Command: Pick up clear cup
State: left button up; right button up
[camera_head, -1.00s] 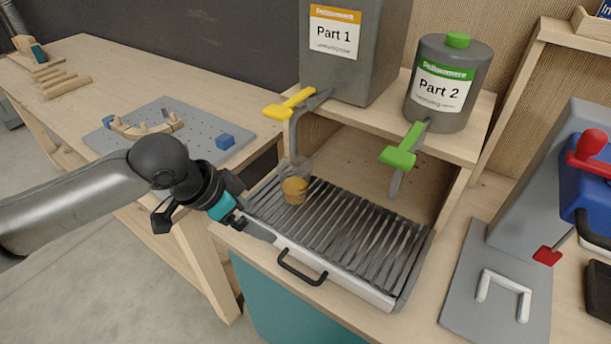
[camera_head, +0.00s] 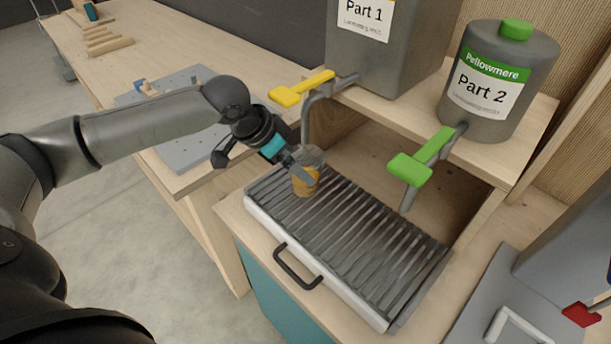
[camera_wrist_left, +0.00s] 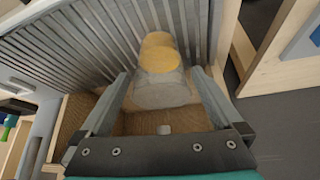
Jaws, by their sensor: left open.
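The clear cup (camera_head: 306,183) stands on the slatted drip tray under the Part 1 spout, with amber liquid in its lower part. It also shows in the left wrist view (camera_wrist_left: 161,78), between the two fingers. My left gripper (camera_head: 304,168) is open at the cup, with a finger in front of its upper part in the head view. In the left wrist view the left gripper (camera_wrist_left: 165,88) has its fingers on either side of the cup's near end. I cannot tell whether they touch it. My right gripper is not in view.
The grey slatted tray (camera_head: 392,256) has a black handle (camera_head: 297,266) at its front. The Part 1 container (camera_head: 385,45) with a yellow lever (camera_head: 301,88) and the Part 2 container (camera_head: 495,85) with a green lever (camera_head: 420,158) stand on the shelf above.

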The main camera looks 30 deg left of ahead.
pick_arm(q)
jog(key=shift+b+x, duration=0.5)
jog(key=shift+x, duration=2.6)
jog(key=shift+s, duration=0.2)
jog(key=shift+c, duration=0.2)
jog(key=c, duration=0.8)
